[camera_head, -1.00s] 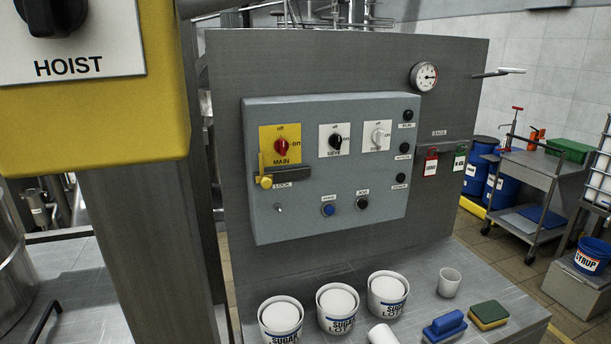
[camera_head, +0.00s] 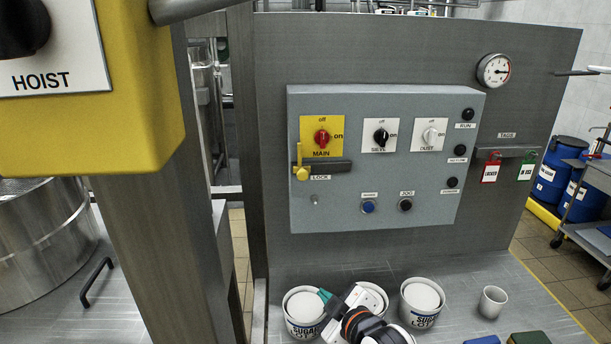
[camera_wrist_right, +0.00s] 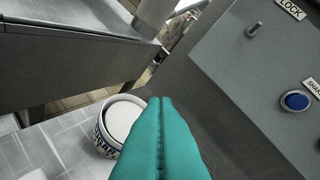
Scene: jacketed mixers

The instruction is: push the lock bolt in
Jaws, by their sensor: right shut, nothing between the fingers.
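The lock bolt (camera_head: 301,173) is a yellow piece with a round knob and a short upright arm. The bolt is outside the right wrist view, where the LOCK label (camera_wrist_right: 291,8) shows at the top right. My right gripper (camera_head: 325,296) is low in front of the panel, over the sugar tubs, well below the bolt. Its teal fingers (camera_wrist_right: 160,100) are pressed together, empty. My left gripper is not in view.
The grey control box (camera_head: 380,190) carries more switches and buttons. Sugar tubs (camera_head: 422,297) and a white cup (camera_head: 492,301) stand on the counter below. A yellow HOIST box (camera_head: 95,130) on a post blocks the upper left. The space before the panel is clear.

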